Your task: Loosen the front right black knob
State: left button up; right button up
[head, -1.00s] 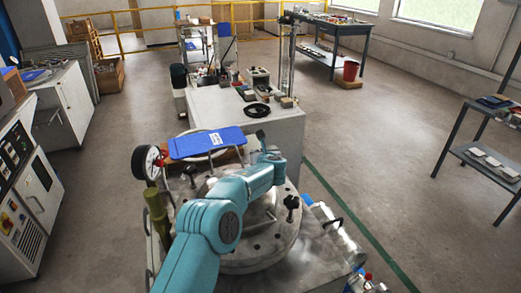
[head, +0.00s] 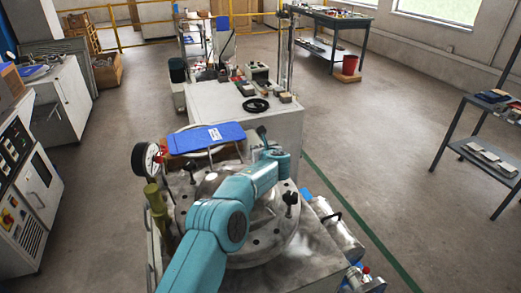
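The round metal lid (head: 262,247) of the tile testing machine is in front of me in the head view. A black knob (head: 290,198) stands upright on its right side, in clear view. Another black knob (head: 190,167) stands at the back left. My teal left arm crosses over the lid and hides its front left part. My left gripper (head: 266,146) is at the far end of this arm, beyond and left of the right knob and apart from it. Its fingers are too small and dark to tell whether they are open. My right gripper is not in view.
A pressure gauge (head: 147,158) stands at the left. A metal cylinder (head: 338,235) lies right of the lid. A grey cabinet (head: 285,135) stands behind the machine.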

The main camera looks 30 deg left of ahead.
pick_arm(q)
jog(key=shift+w+r, duration=0.1)
jog(key=shift+r, duration=0.3)
jog(key=o, duration=1)
jog(key=shift+o, duration=0.2)
jog(key=shift+f, duration=0.2)
jog(key=shift+f, duration=0.1)
jog(key=shift+s+d+b, duration=0.3)
jog(key=shift+s+d, duration=0.1)
jog(key=b+v, duration=0.2)
jog(key=v, duration=1.3)
jog(key=shift+r+b, duration=0.4)
